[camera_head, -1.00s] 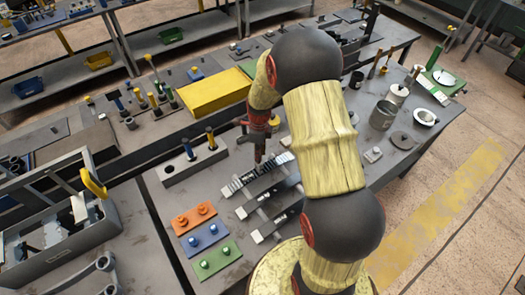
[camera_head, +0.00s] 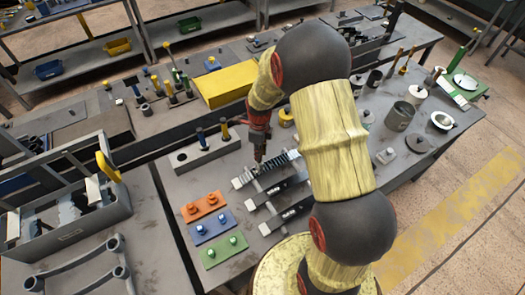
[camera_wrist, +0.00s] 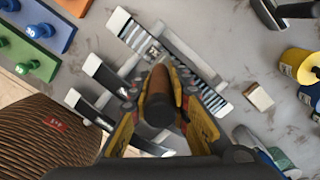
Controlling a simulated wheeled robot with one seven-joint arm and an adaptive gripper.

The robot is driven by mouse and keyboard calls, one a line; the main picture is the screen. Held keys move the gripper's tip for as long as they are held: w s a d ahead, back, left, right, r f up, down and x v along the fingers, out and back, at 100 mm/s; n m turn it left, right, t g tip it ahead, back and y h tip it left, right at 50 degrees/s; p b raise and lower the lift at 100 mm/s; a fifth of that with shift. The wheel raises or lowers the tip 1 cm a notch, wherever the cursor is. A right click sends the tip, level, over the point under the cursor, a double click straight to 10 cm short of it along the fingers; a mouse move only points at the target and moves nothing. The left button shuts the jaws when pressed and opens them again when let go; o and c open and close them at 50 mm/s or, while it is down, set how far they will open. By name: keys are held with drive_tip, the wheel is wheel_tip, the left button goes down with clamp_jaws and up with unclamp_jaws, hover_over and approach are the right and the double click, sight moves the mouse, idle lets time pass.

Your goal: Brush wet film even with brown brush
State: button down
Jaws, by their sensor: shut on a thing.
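My gripper (camera_wrist: 158,108) is shut on the brown brush (camera_wrist: 160,82), gripping its rounded brown handle. In the head view my red gripper (camera_head: 259,128) points down, with the brush below it at the striped strip. That strip (camera_wrist: 200,84), with pale ends and dark and light bands, lies slantwise under the brush in the wrist view. In the head view it (camera_head: 284,162) lies behind two darker strips. The bristles are hidden under the handle, so I cannot tell whether they touch the strip. The film's evenness is too small to judge.
Two dark strips with pale ends (camera_head: 285,190) lie nearer. Orange (camera_head: 203,207), blue (camera_head: 212,226) and green (camera_head: 224,250) plates with knobs lie at left. A grey block with upright tools (camera_head: 205,154) stands behind. Cans (camera_head: 399,117) and a white-filled bowl (camera_head: 442,121) stand at right.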

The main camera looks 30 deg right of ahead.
drive_tip(key=a+f, duration=0.1)
drive_tip(key=a, duration=1)
drive_tip(key=shift+f, duration=0.25)
idle(0.6)
drive_tip(key=shift+r, duration=0.15)
drive_tip(key=shift+r+p, duration=1.75)
drive_tip(key=shift+r, duration=1.2)
drive_tip(key=shift+r+p, duration=0.9)
drive_tip(key=shift+r, duration=0.55)
